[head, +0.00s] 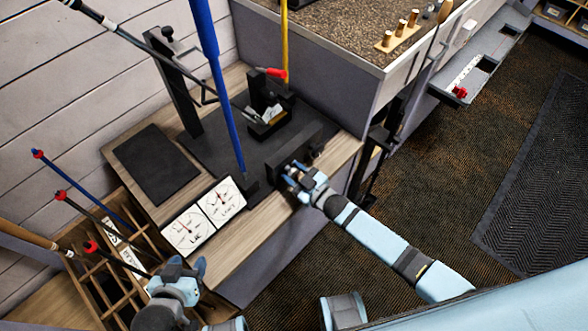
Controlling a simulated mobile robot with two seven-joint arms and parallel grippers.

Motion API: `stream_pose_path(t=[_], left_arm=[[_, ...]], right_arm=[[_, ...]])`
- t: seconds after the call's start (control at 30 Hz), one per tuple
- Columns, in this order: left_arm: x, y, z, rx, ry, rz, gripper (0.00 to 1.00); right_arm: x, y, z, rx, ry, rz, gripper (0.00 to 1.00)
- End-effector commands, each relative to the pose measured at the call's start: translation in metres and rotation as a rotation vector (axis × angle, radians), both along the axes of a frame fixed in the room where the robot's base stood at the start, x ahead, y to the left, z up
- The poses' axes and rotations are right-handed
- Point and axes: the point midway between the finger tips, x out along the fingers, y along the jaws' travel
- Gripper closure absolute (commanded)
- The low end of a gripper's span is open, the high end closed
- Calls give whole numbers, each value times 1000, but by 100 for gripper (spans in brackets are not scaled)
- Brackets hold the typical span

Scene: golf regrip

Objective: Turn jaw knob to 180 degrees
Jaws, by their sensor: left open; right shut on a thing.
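The loft and lie machine has a black base (205,150) on a wooden bench. A dark block (305,143), which looks like its jaw, stands near the bench's right front edge. My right gripper (290,177) is at the front face of this block. It is shut on what seems to be the jaw knob; the gripper hides the knob, so its angle cannot be read. My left gripper (187,266) is open and empty, low at the left beside the club rack.
Two white dials, one lie (187,228) and one loft (222,201), stand left of the block. A blue shaft (212,70) rises behind them. A slotted wooden rack (100,270) holds several clubs. A counter (340,40) is at the back.

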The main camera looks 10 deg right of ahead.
Motion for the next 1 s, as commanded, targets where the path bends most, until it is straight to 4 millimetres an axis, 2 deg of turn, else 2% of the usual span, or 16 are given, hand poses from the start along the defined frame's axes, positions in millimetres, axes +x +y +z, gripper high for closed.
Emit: stream_pose_path(t=[0.4, 1.0], left_arm=[[-1, 3, -1, 3, 15, 3, 48], [-1, 4, 2, 6, 11, 0, 48]], right_arm=[[-1, 0, 0, 208, 138, 0, 84], [-1, 1, 0, 261, 173, 0, 84]])
